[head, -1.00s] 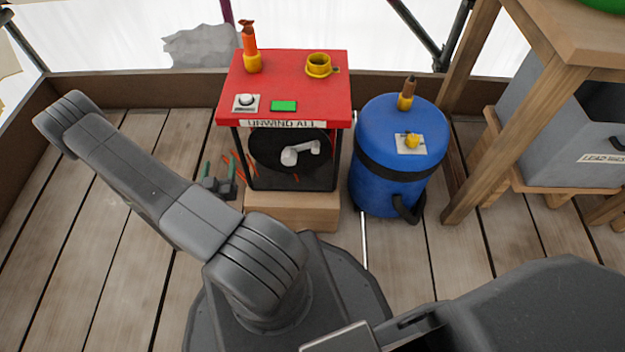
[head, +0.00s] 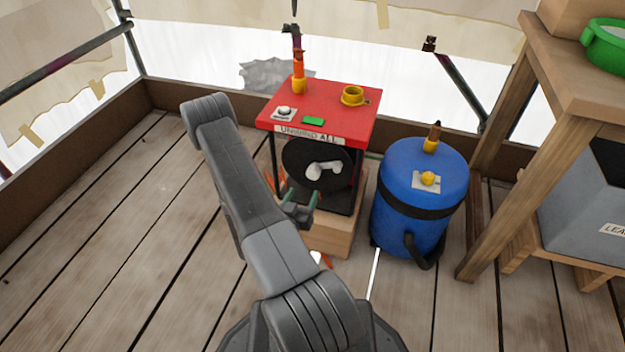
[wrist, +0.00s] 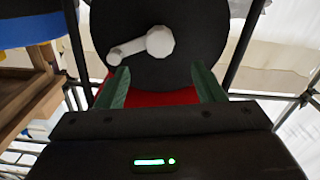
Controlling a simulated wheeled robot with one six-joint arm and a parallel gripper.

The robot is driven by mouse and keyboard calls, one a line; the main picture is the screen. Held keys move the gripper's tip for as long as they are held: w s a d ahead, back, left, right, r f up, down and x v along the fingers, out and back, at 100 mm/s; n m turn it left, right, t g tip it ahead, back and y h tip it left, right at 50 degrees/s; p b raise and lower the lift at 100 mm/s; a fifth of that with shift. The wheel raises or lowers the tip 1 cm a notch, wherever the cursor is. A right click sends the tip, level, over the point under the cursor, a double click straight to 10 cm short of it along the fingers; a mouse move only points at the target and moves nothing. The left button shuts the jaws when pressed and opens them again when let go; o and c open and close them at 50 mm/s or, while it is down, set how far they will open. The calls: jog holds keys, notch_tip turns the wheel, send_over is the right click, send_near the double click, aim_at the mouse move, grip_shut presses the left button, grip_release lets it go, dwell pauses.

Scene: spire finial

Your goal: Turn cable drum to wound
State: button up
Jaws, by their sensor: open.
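The cable drum (head: 300,158) is a black disc with a white crank handle (head: 322,169), set in a frame under a red top (head: 338,121) labelled "UNWIND ALL". In the wrist view the drum (wrist: 185,65) fills the top middle, and its crank (wrist: 146,43) runs from a hub down to a knob at the left. My gripper (head: 301,204) is just in front of and below the crank. In the wrist view its green fingers (wrist: 161,88) are spread apart with nothing between them. The crank lies beyond the fingertips, apart from them.
The red top carries a white knob (head: 284,112), a green button (head: 313,121), an orange item (head: 298,66) and a yellow cup (head: 353,96). A blue canister (head: 420,198) stands close at the right, then a wooden table (head: 570,90). The plank floor (head: 100,225) at left is clear.

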aim_at(312, 175)
jog(key=b+x, duration=0.1)
jog(key=x, duration=0.8)
jog(key=shift+s, duration=0.1)
